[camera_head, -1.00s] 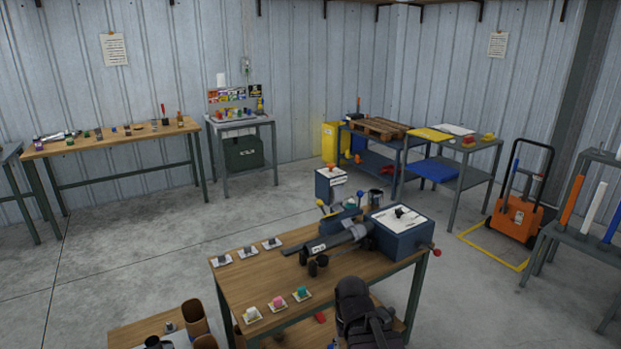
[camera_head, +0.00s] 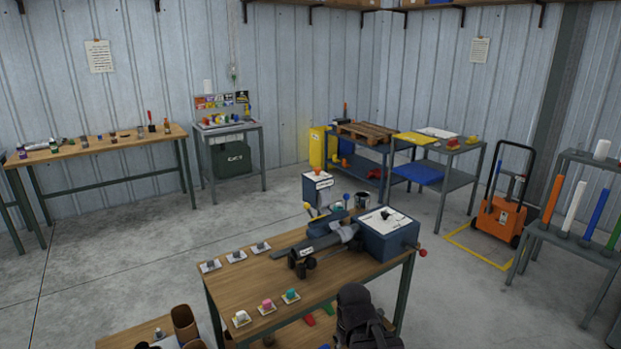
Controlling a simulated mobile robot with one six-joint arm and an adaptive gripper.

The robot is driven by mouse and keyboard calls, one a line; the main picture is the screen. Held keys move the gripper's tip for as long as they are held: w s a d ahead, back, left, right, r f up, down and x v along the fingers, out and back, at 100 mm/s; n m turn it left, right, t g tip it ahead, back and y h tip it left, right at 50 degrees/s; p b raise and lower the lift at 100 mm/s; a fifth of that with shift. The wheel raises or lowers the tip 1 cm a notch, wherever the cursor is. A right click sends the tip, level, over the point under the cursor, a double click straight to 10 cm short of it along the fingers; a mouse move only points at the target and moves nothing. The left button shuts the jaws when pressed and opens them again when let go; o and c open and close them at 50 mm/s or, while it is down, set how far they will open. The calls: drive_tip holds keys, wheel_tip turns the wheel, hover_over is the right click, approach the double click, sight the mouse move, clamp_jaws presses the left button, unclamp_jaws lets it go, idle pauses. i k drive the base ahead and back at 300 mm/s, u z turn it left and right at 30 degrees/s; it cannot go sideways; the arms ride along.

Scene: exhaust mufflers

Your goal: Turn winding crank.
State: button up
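A blue box-shaped machine (camera_head: 388,240) with a white top plate stands at the right end of the wooden workbench (camera_head: 240,288). A small black handle (camera_head: 385,213) sits on its top plate. A red knob (camera_head: 422,253) sticks out on its right side. I cannot tell which of these is the winding crank. A dark grey tube-like part (camera_head: 312,246) reaches left from the box. A black part of my arm shows at the bottom, in front of the bench. My gripper fingers do not show.
Small labelled trays with pieces (camera_head: 267,306) lie on the bench's left half. A blue pedestal (camera_head: 318,188) stands behind the bench. An orange cart (camera_head: 500,218) and a tube rack (camera_head: 560,245) stand right. Grey floor is open left and right of the bench.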

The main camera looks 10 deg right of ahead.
sight(423, 254)
drive_tip(key=z, duration=0.05)
drive_tip(key=i, duration=0.95)
drive_tip(key=u, duration=0.15)
drive_tip(key=k, duration=0.95)
drive_tip(key=z, duration=0.15)
drive_tip(key=i, duration=0.35)
